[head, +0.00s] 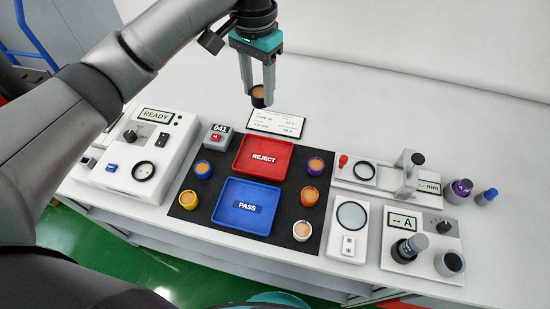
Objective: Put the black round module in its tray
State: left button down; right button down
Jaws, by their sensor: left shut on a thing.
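My left gripper (258,88) points down above the back of the bench and is shut on the black round module (258,102). The module is a small dark cup with a tan top, held between the fingertips in front of a white label card. The red REJECT tray (240,167) lies on the black mat, below the gripper in the picture. The blue PASS tray (221,222) lies nearer to me on the same mat. Both trays look empty. My right gripper is not in view.
Blue, yellow, purple, orange and white modules stand beside the trays on the black mat (290,177). A READY tester (160,128) stands left; a measuring slide (385,178), a scale (348,232) and a meter box (425,225) stand right. The bench behind is clear.

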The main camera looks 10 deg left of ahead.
pick_arm(q)
notch_tip(320, 180, down, 15)
jog(key=b, duration=0.2)
jog(key=shift+a+b, duration=0.1)
jog(key=shift+b, duration=0.3)
notch_tip(320, 180, down, 4)
jog(key=shift+f+b, duration=0.25)
jog(key=shift+b, duration=0.25)
jog(key=shift+f, duration=0.25)
jog(key=shift+f, duration=0.1)
jog(key=shift+c, duration=1.8)
grip_release()
